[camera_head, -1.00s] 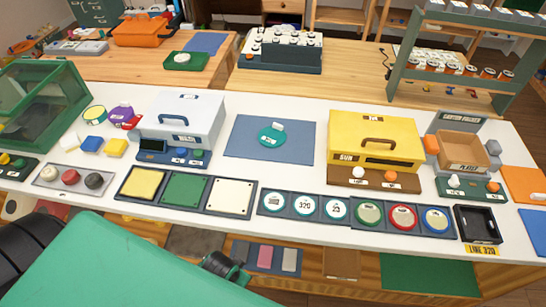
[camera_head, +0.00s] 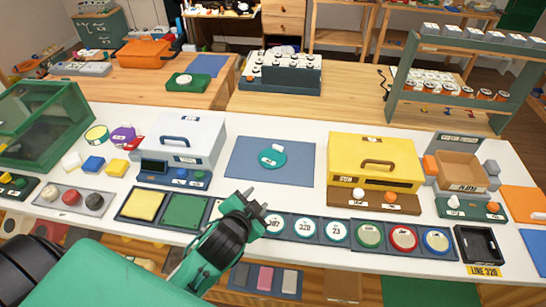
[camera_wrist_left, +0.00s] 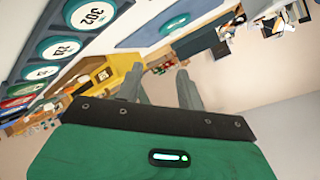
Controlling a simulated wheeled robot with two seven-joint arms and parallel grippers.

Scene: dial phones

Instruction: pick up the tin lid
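The tin lid appears to be the round teal disc (camera_head: 271,159) with a pale knob, lying on the blue mat (camera_head: 243,171) in the middle of the white table. It also shows in the left wrist view (camera_wrist_left: 174,25), near the top. My left gripper (camera_head: 258,203) is above the table's front part, nearer to me than the mat and apart from the lid. In the left wrist view its two fingers (camera_wrist_left: 160,88) stand apart with nothing between them. My left gripper and forearm hide the pale square pad. My right gripper is not in view.
A white box (camera_head: 187,137) stands left of the mat, and a yellow box (camera_head: 376,150) stands right of it. A row of round numbered discs (camera_head: 305,228) lies in front. The mat around the lid is clear.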

